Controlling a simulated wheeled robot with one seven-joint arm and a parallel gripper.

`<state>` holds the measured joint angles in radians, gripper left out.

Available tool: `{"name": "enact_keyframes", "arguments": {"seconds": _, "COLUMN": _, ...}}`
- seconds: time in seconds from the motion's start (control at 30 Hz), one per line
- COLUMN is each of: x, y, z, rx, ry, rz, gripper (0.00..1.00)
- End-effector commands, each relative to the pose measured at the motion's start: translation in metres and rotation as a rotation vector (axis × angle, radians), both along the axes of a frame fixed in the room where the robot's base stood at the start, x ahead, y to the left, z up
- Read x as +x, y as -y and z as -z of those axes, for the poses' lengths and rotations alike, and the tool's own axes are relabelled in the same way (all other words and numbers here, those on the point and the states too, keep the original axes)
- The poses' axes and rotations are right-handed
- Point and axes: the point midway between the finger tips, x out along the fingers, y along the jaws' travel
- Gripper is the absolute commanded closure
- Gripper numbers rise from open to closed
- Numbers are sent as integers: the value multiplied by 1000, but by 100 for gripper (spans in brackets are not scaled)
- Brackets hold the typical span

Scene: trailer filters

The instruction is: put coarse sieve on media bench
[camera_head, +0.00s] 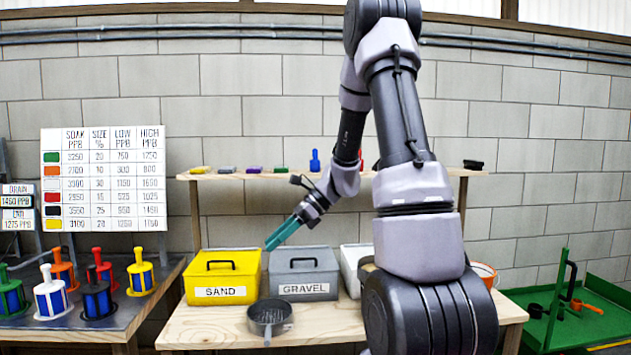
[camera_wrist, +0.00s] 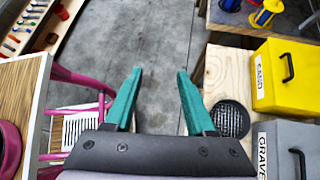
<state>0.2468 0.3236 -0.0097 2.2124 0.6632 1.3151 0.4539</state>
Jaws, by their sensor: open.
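A dark round sieve with a handle (camera_head: 269,316) rests on the wooden bench (camera_head: 200,328), in front of the sand and gravel boxes. It also shows in the wrist view (camera_wrist: 230,120), where its mesh is visible; I cannot tell how coarse it is. I take this bench with the sand and gravel boxes as the media bench. My gripper (camera_head: 279,238) has teal fingers and is above the boxes in the head view. In the wrist view my gripper (camera_wrist: 159,72) is open and empty, apart from the sieve, over grey floor.
A yellow SAND box (camera_head: 222,278) and a grey GRAVEL box (camera_head: 303,275) stand on the bench. My arm hides part of its right side. Coloured filters (camera_head: 97,290) stand on the left table. A pink chair (camera_wrist: 80,95) shows in the wrist view.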

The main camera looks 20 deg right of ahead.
Motion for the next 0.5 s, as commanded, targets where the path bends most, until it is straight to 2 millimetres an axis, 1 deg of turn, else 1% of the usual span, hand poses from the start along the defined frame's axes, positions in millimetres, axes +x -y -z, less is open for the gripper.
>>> {"name": "enact_keyframes", "arguments": {"seconds": 0.03, "x": -13, "y": -4, "z": -20, "rx": -61, "ry": 85, "rz": -72, "gripper": 45}}
{"name": "enact_keyframes", "arguments": {"seconds": 0.1, "x": -31, "y": -6, "z": -39, "rx": -145, "ry": 194, "rz": -172, "gripper": 45}}
{"name": "enact_keyframes", "arguments": {"seconds": 0.27, "x": -72, "y": -5, "z": -79, "rx": -345, "ry": 443, "rz": -396, "gripper": 45}}
{"name": "enact_keyframes", "arguments": {"seconds": 0.5, "x": -129, "y": 6, "z": -129, "rx": -662, "ry": 807, "rz": -711, "gripper": 45}}
